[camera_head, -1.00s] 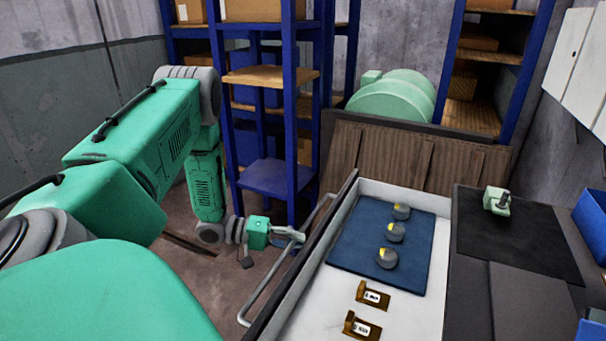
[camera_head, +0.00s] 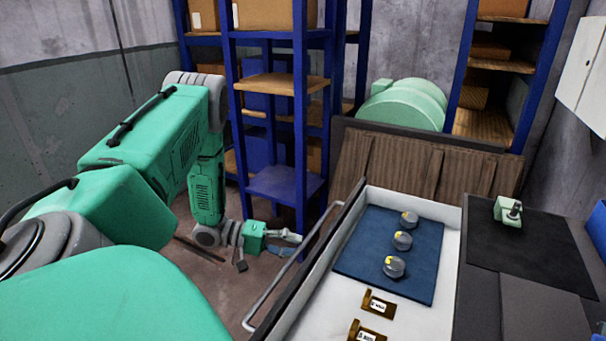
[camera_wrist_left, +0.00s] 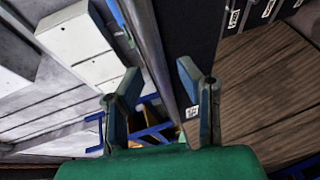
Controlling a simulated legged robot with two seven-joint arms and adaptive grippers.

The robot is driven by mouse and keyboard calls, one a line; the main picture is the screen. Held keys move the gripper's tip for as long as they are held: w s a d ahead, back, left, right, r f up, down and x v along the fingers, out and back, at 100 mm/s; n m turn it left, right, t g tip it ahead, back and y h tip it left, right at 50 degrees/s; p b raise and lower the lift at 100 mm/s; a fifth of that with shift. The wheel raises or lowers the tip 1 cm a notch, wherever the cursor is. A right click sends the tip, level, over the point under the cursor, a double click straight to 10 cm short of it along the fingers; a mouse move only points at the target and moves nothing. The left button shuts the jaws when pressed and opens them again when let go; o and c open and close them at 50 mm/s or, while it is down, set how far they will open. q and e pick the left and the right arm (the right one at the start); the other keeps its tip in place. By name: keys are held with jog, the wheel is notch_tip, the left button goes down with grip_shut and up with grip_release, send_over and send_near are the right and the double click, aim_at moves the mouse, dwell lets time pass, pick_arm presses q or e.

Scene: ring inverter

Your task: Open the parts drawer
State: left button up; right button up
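The parts drawer (camera_head: 450,265) stands pulled out, its white tray showing. It holds a blue mat (camera_head: 350,255) with three grey round parts (camera_head: 402,240) marked yellow, and two brown labelled brackets (camera_head: 378,303). A grey bar handle (camera_head: 283,277) runs along the drawer's left front. My left gripper (camera_head: 292,238) is just left of the handle, seemingly a little apart from it. In the left wrist view, my left gripper's fingers (camera_wrist_left: 160,105) are spread with nothing held; a grey edged dark panel (camera_wrist_left: 190,35) lies beyond them. My right gripper is not in view.
A dark worktop (camera_head: 480,290) borders the drawer on the right, with a small pale green device (camera_head: 508,211) on a black mat. Blue shelving (camera_head: 300,130) stands behind my left arm. A brown ribbed panel (camera_head: 420,165) stands behind the drawer. Floor is clear left of the handle.

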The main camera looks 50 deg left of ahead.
pick_arm(q)
jog(key=v, duration=0.9)
jog(key=shift+a+f, duration=0.25)
jog(key=shift+a, duration=0.1)
jog(key=shift+s+a+f, duration=0.1)
jog(key=shift+a+f, duration=0.05)
jog(key=shift+a, duration=0.1)
jog(key=shift+a, duration=0.1)
